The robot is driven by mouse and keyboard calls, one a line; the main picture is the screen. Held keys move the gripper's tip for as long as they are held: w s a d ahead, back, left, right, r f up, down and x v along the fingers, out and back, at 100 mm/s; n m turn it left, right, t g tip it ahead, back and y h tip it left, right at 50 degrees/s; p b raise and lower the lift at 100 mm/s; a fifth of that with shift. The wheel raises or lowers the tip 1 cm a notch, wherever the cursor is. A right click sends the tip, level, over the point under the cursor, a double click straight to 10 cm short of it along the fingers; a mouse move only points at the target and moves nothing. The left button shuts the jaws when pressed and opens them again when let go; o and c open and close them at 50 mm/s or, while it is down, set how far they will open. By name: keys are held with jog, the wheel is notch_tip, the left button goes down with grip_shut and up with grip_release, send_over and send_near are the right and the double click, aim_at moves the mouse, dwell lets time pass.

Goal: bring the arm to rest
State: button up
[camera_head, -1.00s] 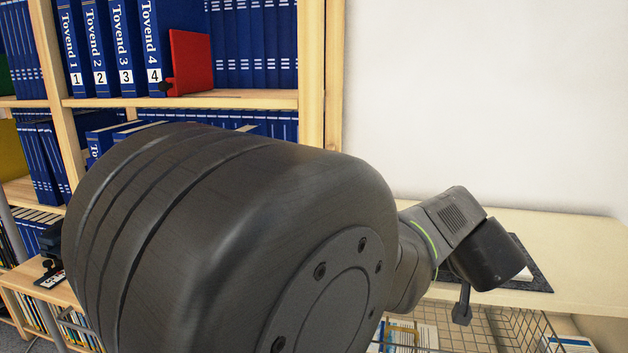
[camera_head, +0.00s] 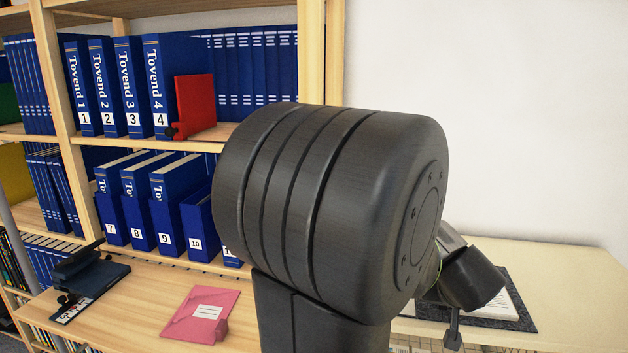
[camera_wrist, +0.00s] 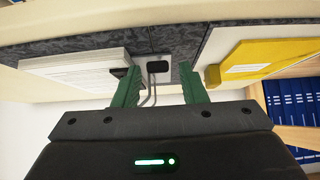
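My gripper (camera_wrist: 160,88) shows in the wrist view with its two green fingers spread apart. Nothing is clamped between them; a metal clip with bent wires (camera_wrist: 150,92) appears beyond the gap. In the head view my large dark arm joint fills the middle, and the outer part of my arm hangs over the right-hand counter. The fingers cannot be made out there.
An open grey-marbled binder (camera_head: 516,318) with white paper (camera_head: 497,308) lies on the counter (camera_head: 570,275) below my arm. A pink folder (camera_head: 205,312) and a black hole punch (camera_head: 88,275) lie on the left desk. Blue binders (camera_head: 150,85) and a red piece (camera_head: 195,105) fill the shelf.

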jog(key=shift+w+r+g+p, duration=0.35)
jog(key=shift+g+p, duration=0.45)
jog(key=shift+p, duration=2.45)
jog(key=shift+f+p, duration=0.15)
jog(key=shift+p, duration=0.4)
